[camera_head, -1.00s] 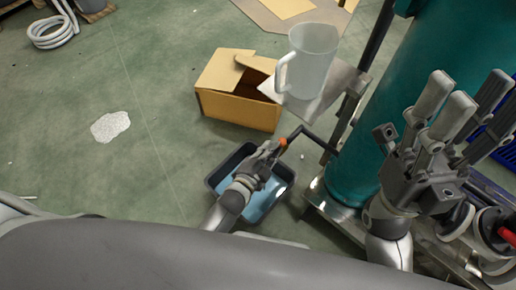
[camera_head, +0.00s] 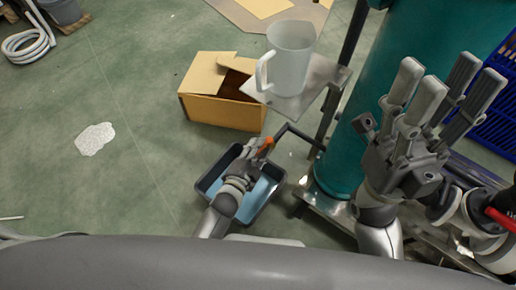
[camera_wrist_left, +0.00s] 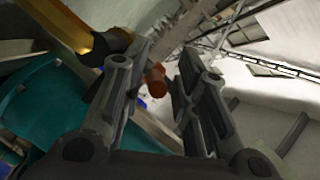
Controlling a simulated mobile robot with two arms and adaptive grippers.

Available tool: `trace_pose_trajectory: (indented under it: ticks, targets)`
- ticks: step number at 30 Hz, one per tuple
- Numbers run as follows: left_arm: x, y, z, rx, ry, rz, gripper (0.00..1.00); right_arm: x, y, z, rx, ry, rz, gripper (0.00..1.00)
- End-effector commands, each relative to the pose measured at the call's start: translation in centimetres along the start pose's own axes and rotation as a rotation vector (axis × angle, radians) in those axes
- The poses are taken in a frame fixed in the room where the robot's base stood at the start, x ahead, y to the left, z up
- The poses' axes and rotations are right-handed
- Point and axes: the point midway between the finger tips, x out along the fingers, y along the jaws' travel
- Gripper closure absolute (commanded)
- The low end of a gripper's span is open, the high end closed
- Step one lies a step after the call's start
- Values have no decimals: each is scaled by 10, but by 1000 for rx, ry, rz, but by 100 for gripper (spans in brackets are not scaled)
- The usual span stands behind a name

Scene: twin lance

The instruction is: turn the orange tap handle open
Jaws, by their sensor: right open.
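The orange tap handle (camera_head: 266,146) is at the end of a dark pipe (camera_head: 300,135), above a dark tray (camera_head: 211,177) with bluish water. My left gripper (camera_head: 254,149) is right at the handle, coming from the lower left. In the left wrist view its fingers (camera_wrist_left: 155,65) are apart, and an orange-brown rounded end (camera_wrist_left: 156,80), which looks like the handle, shows between them. I cannot tell whether they touch it. My right gripper (camera_head: 440,88) is open, empty and raised in front of the teal drum.
The teal drum (camera_head: 405,55) stands at the right on a metal stand. A white jug (camera_head: 289,62) rests on a metal plate (camera_head: 322,75) above the tap. An open cardboard box (camera_head: 218,108) stands behind the tray. A blue crate (camera_head: 490,112) is far right. Floor at left is mostly clear.

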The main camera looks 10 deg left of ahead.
Motion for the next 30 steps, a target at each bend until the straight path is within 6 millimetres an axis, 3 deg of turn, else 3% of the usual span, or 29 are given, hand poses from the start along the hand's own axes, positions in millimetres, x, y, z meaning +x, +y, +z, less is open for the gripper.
trace_pose_trajectory:
  ticks: [5, 18, 30]
  targets:
    - [-11, 7, 1, -3, -5, 13, 66, 0, 0, 0, 0, 2, 1, 50]
    - [-70, 2, 1, -1, -3, 4, 66, -1, 0, 0, 1, -1, 0, 50]
    - [-81, 0, 0, 0, -1, -1, 66, 0, 0, 0, 1, -1, 0, 50]
